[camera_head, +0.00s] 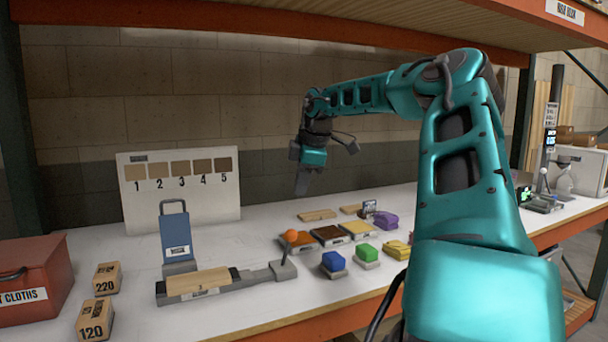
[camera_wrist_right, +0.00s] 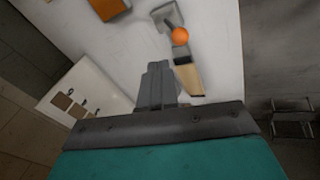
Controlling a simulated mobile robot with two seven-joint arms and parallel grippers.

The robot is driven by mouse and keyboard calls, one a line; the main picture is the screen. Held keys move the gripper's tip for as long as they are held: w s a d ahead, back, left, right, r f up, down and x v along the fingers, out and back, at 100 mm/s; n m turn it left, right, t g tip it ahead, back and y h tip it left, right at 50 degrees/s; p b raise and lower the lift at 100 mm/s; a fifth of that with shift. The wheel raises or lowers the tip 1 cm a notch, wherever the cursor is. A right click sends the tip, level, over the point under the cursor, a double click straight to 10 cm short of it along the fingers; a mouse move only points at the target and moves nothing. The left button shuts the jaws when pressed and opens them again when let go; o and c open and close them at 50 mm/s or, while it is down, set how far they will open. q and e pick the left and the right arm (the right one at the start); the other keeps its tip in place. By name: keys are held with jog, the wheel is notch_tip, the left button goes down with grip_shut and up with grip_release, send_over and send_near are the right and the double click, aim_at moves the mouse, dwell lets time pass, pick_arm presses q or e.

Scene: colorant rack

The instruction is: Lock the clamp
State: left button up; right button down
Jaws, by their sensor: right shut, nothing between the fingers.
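The clamp (camera_head: 222,289) is a grey bar on the bench with a wooden board (camera_head: 199,282) lying on it. Its lever stands near upright at the right end and carries an orange ball knob (camera_head: 291,236). In the right wrist view the orange knob (camera_wrist_right: 180,36) and the board (camera_wrist_right: 189,78) show just beyond my fingers. My right gripper (camera_head: 302,186) points down, shut and empty, above and behind the knob and apart from it. It also shows in the right wrist view (camera_wrist_right: 157,72). My left gripper is not in view.
A blue plate with a handle (camera_head: 175,237) stands behind the board. Blue (camera_head: 333,262), green (camera_head: 366,252) and yellow (camera_head: 397,249) blocks sit to the right, with colour trays (camera_head: 329,235) behind. Sanding blocks (camera_head: 106,278) and a red box (camera_head: 38,276) are at left.

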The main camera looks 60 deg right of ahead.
jog(key=shift+s+v, duration=0.2)
jog(key=shift+v, duration=1.25)
jog(key=shift+a+f, duration=0.1)
jog(key=shift+a, duration=0.1)
